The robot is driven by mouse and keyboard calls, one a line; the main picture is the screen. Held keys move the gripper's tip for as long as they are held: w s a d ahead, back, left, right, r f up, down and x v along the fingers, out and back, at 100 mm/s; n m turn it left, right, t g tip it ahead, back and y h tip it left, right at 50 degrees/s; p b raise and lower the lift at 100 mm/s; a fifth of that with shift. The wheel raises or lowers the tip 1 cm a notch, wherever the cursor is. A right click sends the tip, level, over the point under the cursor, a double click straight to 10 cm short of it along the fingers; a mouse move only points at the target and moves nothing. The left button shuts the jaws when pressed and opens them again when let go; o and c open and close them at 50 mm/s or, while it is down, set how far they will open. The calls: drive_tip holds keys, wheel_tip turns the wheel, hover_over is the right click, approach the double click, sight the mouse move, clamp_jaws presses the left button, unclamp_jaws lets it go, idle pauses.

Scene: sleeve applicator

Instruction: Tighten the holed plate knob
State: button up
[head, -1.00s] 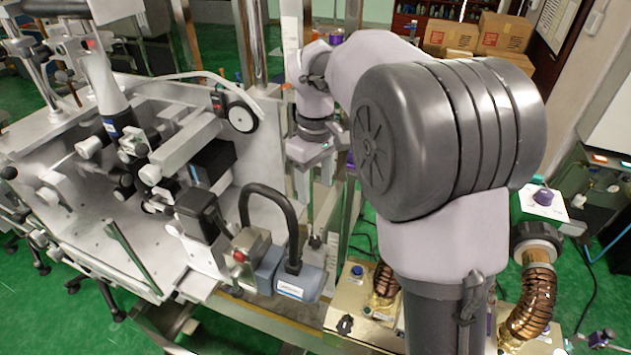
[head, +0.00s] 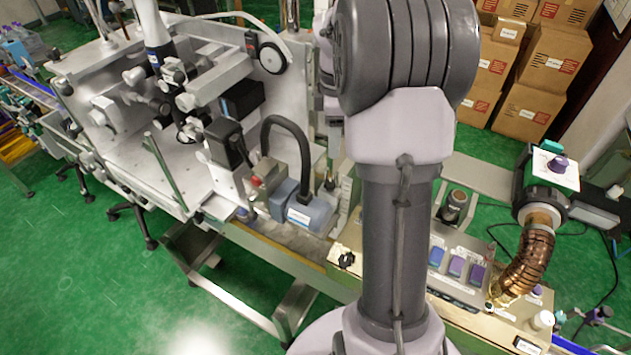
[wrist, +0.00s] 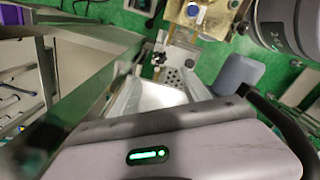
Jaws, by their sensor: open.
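In the wrist view a small dark knob (wrist: 160,58) shows beyond my fingers, next to a light plate with rows of holes (wrist: 173,77). In the head view a black knob (head: 346,259) sits at the near left corner of the pale gold box; I cannot tell for sure that it is the same knob. My gripper (wrist: 160,86) is open, with its two fingers apart and nothing seen between them. The knob lies ahead of the fingertips and apart from them. In the head view my arm hides most of the gripper.
The sleeve machine with a blue-grey motor (head: 303,212) and black looped hose stands left of my arm. The gold box (head: 495,325) carries a copper coil pipe (head: 526,257) and a panel of coloured switches (head: 455,268). Cardboard boxes (head: 530,110) stand at the back right.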

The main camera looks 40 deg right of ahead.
sight(331, 183)
wheel_tip(331, 183, down, 15)
drive_tip(key=b, duration=0.3)
drive_tip(key=shift+r, duration=0.2)
clamp_jaws()
